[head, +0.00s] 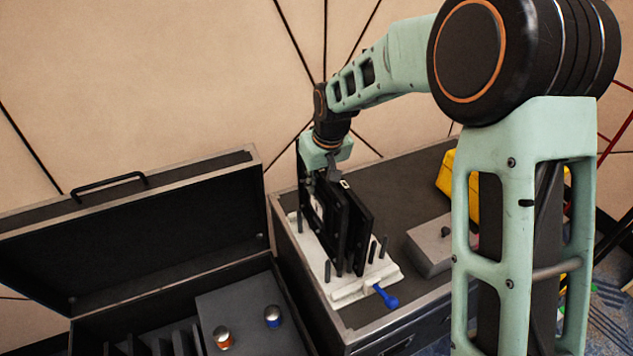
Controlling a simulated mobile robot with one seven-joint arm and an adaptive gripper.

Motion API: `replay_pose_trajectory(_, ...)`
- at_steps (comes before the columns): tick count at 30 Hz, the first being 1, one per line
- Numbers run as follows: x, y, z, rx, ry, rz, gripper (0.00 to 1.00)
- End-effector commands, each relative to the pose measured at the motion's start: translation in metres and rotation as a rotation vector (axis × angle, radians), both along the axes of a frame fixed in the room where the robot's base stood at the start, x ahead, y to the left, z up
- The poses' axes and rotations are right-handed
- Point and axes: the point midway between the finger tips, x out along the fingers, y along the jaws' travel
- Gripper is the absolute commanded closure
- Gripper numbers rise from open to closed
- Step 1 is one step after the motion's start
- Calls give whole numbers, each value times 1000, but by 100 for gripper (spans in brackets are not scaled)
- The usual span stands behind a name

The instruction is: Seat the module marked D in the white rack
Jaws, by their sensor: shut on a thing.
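The white rack (352,292) lies on the dark top of a cabinet, with several short black posts and a blue-handled lever (385,297) at its front. Black flat modules stand upright at the rack, close together. My gripper (328,172) is above the rack's back part, shut on a black module (318,208) with a white label on its face. The label's letter is too small to read. I cannot tell whether the held module's lower edge touches the rack, as modules overlap there. The gripper's fingers are partly hidden.
An open black case (130,235) stands at left, with slots and two small round-topped objects, one orange-banded (222,337) and one blue-banded (273,316). A grey block (432,246) with a black knob sits right of the rack. A yellow object (446,178) is partly behind my arm.

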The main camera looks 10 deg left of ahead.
Motion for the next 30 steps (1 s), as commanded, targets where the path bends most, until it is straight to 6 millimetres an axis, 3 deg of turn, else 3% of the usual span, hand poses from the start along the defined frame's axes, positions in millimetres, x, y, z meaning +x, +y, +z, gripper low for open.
replay_pose_trajectory(30, 0, 0, -51, 1, -2, 0, 100)
